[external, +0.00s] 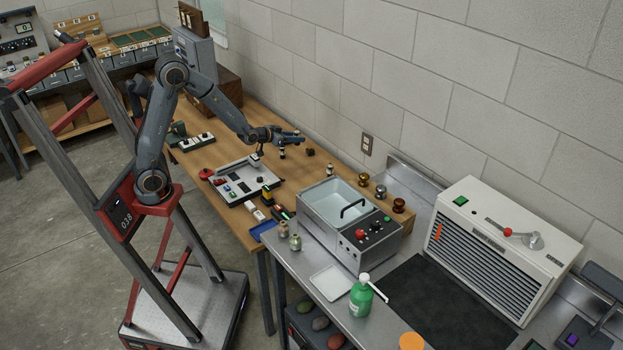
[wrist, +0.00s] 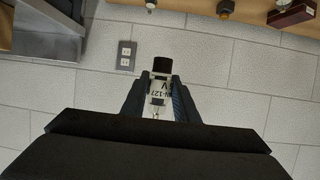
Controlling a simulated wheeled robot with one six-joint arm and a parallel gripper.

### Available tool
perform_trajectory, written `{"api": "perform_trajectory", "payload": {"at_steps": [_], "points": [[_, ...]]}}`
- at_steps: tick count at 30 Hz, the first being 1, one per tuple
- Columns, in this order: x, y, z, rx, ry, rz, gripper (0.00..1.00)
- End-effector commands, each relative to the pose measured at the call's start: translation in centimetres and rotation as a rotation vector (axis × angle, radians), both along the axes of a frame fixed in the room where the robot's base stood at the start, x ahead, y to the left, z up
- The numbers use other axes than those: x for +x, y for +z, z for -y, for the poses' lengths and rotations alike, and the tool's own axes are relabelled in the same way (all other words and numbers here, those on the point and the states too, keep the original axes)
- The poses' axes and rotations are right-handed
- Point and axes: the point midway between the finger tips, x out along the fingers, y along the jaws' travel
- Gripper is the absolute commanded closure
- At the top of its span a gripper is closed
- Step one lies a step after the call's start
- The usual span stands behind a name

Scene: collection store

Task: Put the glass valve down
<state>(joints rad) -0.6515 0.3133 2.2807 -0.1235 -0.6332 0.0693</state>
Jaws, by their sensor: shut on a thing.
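The glass valve (wrist: 158,99) is a clear tube with black printing and a black end cap (wrist: 162,65). In the wrist view it sits between the two fingers of my gripper (wrist: 160,95), with its black end toward the top of the picture. My gripper is shut on it. In the external view my gripper (external: 293,138) is over the far part of the wooden table (external: 228,133), near the wall. The valve (external: 282,152) shows small under it; whether it touches the table I cannot tell.
A tray of parts (external: 240,184) lies to the left. A small dark block (external: 310,152) is close to my gripper. A small valve-like piece (external: 330,170), several knobs (external: 380,192) and a steel bath (external: 333,222) stand to the right. A wall socket (external: 367,144) is behind.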

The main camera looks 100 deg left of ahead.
Motion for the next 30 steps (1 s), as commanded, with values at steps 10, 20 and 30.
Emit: {"api": "perform_trajectory", "payload": {"at_steps": [10,20,30], "points": [[-11.9,-5.0,-12.0,-0.002,0.251,-0.002,0.98],[-25.3,-9.6,-19.7,-0.002,0.480,-0.001,0.98],[-34.8,-12.5,-22.8,-0.001,0.628,0.000,0.98]]}}
